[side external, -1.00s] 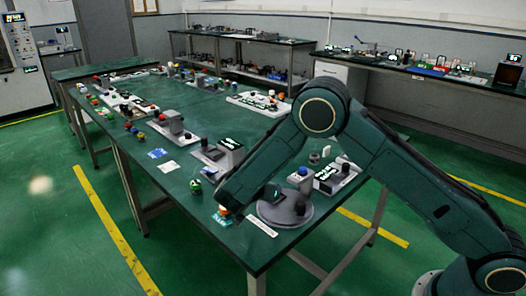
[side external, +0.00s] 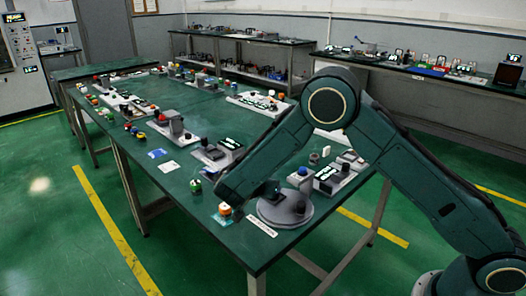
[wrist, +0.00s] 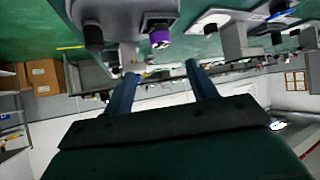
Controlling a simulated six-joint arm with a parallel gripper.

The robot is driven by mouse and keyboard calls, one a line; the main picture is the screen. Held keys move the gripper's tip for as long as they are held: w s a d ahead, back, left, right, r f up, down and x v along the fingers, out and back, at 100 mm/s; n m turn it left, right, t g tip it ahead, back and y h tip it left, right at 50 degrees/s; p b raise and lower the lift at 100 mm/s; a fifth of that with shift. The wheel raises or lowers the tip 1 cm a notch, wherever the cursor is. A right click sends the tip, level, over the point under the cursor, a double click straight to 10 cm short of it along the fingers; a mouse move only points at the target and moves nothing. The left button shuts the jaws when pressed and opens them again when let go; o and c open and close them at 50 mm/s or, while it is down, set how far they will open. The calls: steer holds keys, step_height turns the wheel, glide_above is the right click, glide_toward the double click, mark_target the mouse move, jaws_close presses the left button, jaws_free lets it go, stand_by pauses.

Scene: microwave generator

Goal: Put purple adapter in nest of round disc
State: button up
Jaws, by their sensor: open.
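The round disc (side external: 272,221) is a grey plate near the front corner of the green table in the side view. Its grey underside-up edge (wrist: 120,10) shows at the top of the upside-down wrist view. The purple adapter (wrist: 160,37) is a short cylinder with a purple band, beside the disc's edge in the wrist view. I cannot tell whether it rests on the disc or behind it, and I cannot make it out in the side view. My gripper (wrist: 160,70) is open, its two blue fingers apart with nothing held between them. In the side view its fingers are hidden.
A black knob (wrist: 93,38) stands near the adapter. The front table corner is clear.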

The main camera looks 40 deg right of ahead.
steer(key=s+d+r+n+y, duration=0.3)
steer(key=s+r+n+y, duration=0.25)
steer(key=s+r, duration=0.95)
steer(key=s+a+r+n+y, duration=0.1)
steer(key=s+r+n+y, duration=0.1)
steer(key=s, duration=0.7)
steer(key=s+a+r+n+t+y, duration=0.1)
steer(key=s+r+n, duration=0.3)
steer(key=s, duration=0.6)
steer(key=shift+a+n+y, duration=0.35)
steer(key=shift+n+y, duration=0.3)
